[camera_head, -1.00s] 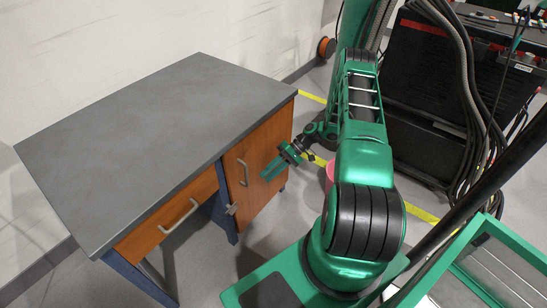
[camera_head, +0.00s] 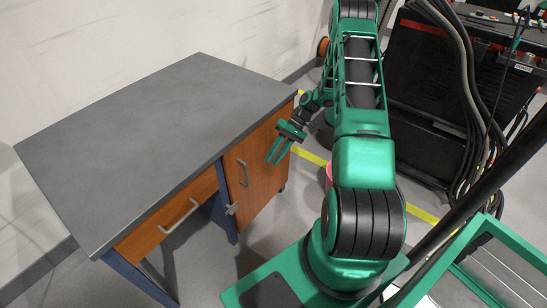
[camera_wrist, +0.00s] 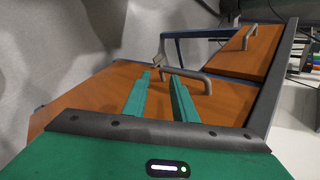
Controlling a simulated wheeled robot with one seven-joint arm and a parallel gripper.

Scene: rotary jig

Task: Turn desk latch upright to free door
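The desk (camera_head: 170,125) has a grey top and a wooden door (camera_head: 262,168) at its right end. The door is shut and has a grey bar handle (camera_head: 242,173). The latch (camera_head: 231,209) is a small grey piece at the door's lower left edge, lying across the gap beside the blue leg. In the wrist view the latch (camera_wrist: 158,62) shows small beyond the left fingertip. My gripper (camera_head: 275,160) is open and empty, in front of the door's upper right part, apart from the latch. The handle (camera_wrist: 192,78) appears beyond the fingertips in the wrist view.
A wooden drawer (camera_head: 170,214) with a bar handle (camera_head: 180,215) is left of the door. A black cabinet (camera_head: 435,105) with hanging cables stands at the right. A pink object (camera_head: 329,172) is partly hidden by my arm. Floor in front of the door is clear.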

